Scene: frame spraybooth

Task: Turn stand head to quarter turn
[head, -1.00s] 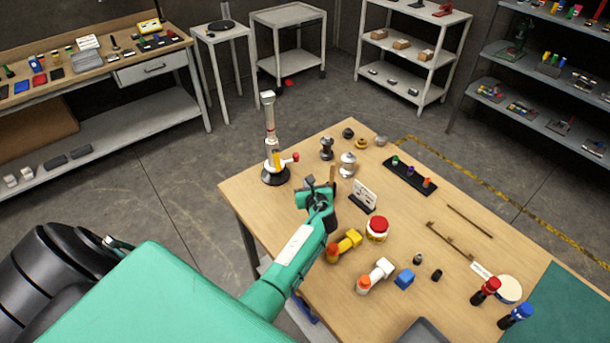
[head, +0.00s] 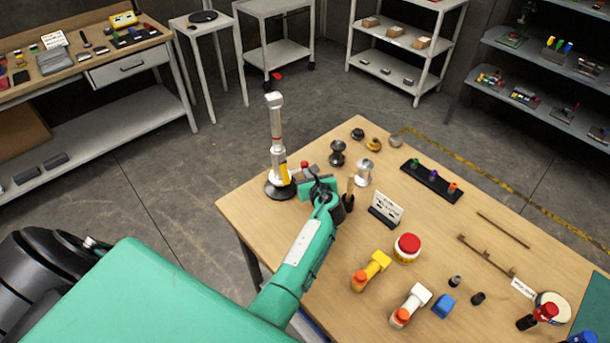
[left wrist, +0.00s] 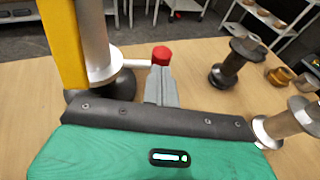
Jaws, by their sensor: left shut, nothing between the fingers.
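The stand (head: 277,130) is a pale upright column with a yellow strip on a round black base, near the table's far left corner. A short side lever with a red knob (head: 305,165) points right from its lower part. In the left wrist view the column (left wrist: 95,35) is at upper left and the red knob (left wrist: 161,55) is at top centre. My left gripper (head: 314,179) is shut and empty, just right of the knob. In the wrist view its fingertips (left wrist: 160,73) overlap the knob's lower edge; I cannot tell whether they touch. My right gripper is out of view.
A dark spool (head: 337,153) and a silver spool (head: 364,172) stand behind and right of the gripper. The table's left front corner is bare.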

